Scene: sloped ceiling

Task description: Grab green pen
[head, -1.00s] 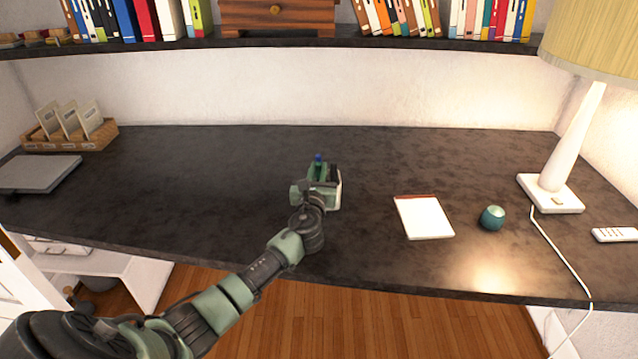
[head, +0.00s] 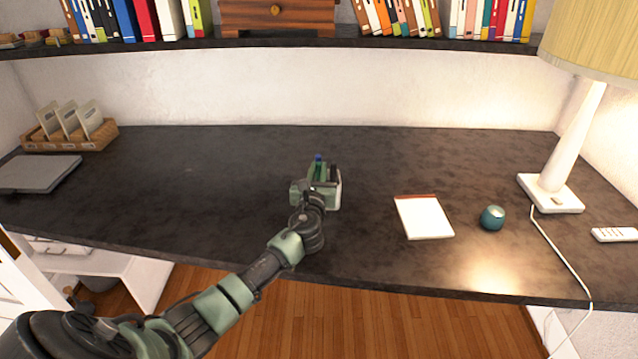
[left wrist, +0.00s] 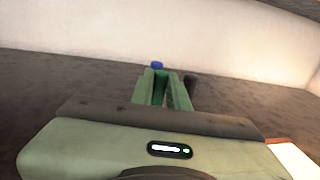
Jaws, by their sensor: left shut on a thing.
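My left gripper (head: 318,169) reaches over the middle of the desk, pointing toward the back wall. It is shut on a narrow green thing, which looks like the green pen (left wrist: 160,88), between its fingers in the left wrist view. The gripper hides most of the pen. A small blue piece (head: 319,157) shows at the fingertips, and also in the left wrist view (left wrist: 157,65); I cannot tell what it belongs to. A white holder (head: 338,192) stands partly hidden behind the gripper, with a dark item (head: 334,170) at its top. My right gripper is not in view.
A notepad (head: 425,218), a teal round object (head: 492,217), a lamp (head: 550,193) and a remote (head: 614,235) are to the right. A grey laptop (head: 38,173) and a card tray (head: 70,140) are far left. A bookshelf (head: 400,42) hangs above. The left-middle desk is clear.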

